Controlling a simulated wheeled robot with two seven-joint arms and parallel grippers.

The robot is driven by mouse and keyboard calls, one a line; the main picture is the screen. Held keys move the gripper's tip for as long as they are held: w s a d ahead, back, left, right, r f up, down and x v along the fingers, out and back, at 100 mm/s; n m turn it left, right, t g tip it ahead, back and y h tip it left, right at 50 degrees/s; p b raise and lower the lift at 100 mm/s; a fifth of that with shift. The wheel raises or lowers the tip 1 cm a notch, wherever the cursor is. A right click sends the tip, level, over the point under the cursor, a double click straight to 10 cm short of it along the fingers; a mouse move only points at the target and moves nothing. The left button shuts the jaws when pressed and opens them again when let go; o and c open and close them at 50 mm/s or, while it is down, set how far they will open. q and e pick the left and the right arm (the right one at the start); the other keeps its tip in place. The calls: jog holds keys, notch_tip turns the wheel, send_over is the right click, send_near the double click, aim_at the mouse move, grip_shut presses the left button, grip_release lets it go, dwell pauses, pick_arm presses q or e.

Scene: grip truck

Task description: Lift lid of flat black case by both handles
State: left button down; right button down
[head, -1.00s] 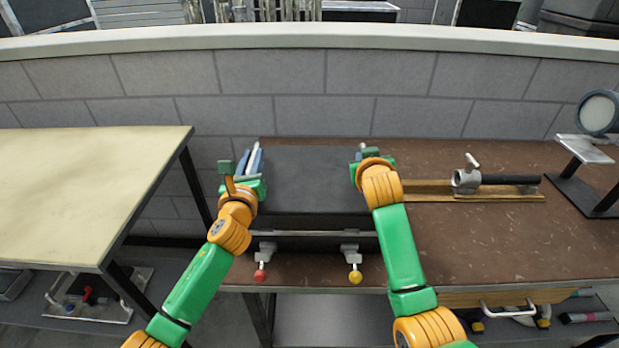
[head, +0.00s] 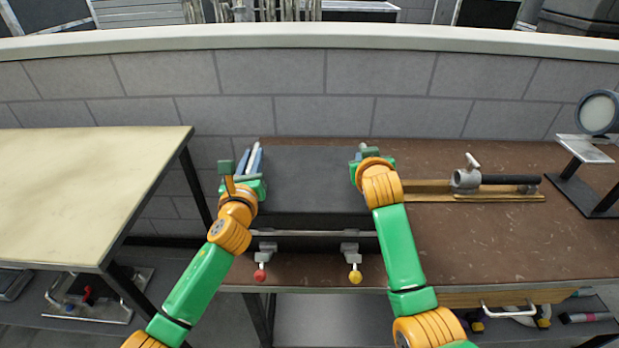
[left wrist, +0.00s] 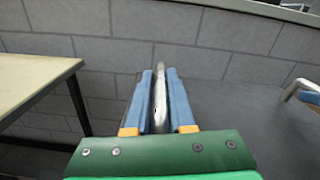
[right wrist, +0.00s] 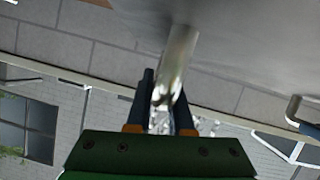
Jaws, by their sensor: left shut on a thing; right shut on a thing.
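The flat black case (head: 310,178) lies on the brown workbench, its dark top between my two arms. My left gripper (head: 253,158) is at the case's left edge. In the left wrist view its blue fingers are shut on the left handle (left wrist: 160,92), a pale metal bar. My right gripper (head: 362,152) is at the case's right edge. In the right wrist view its dark fingers are shut on the right handle (right wrist: 178,65), a shiny metal bar. My right arm hides the case's front right corner. I cannot tell whether the lid is apart from the base.
Two clamps with a red knob (head: 260,275) and a yellow knob (head: 355,276) sit at the bench's front edge. A wooden rail with a metal clamp (head: 466,180) lies right of the case. A cream table (head: 80,190) stands left, and a block wall (head: 300,95) runs behind.

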jog(key=shift+a, duration=0.1)
